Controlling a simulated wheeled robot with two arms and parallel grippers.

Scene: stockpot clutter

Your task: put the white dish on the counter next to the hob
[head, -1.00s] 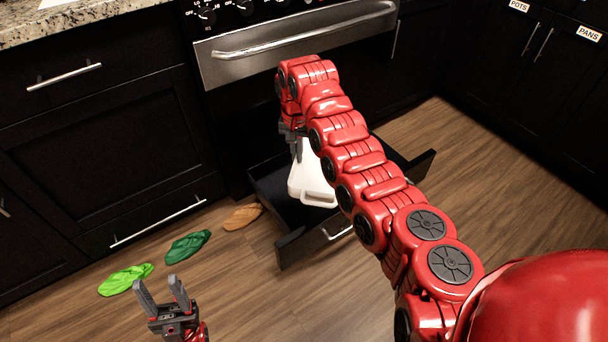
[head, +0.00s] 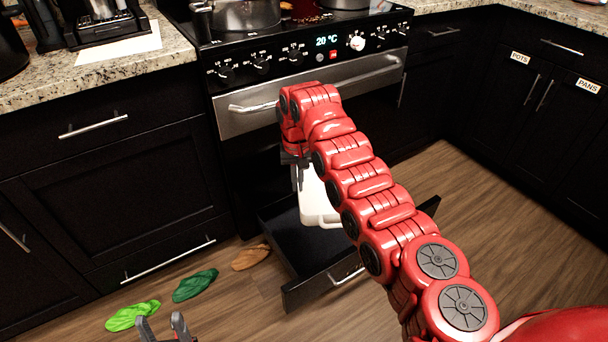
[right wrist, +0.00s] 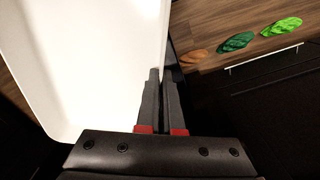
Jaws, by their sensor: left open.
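The white dish (head: 315,203) hangs tilted over the open drawer below the oven, partly hidden behind my right arm. My right gripper (head: 298,185) is shut on its edge; in the right wrist view the fingers (right wrist: 161,75) are close together at the rim of the dish (right wrist: 80,70). The granite counter (head: 50,92) is at the upper left, left of the hob (head: 290,22). My left gripper (head: 162,322) is open and empty at the bottom edge, low in front of the cabinets.
The open drawer (head: 285,290) juts out over the wood floor. Green, dark green and tan cloth-like items (head: 195,285) lie on the floor. A coffee machine (head: 100,22) on a white sheet (head: 120,45) takes up part of the counter. Pots stand on the hob.

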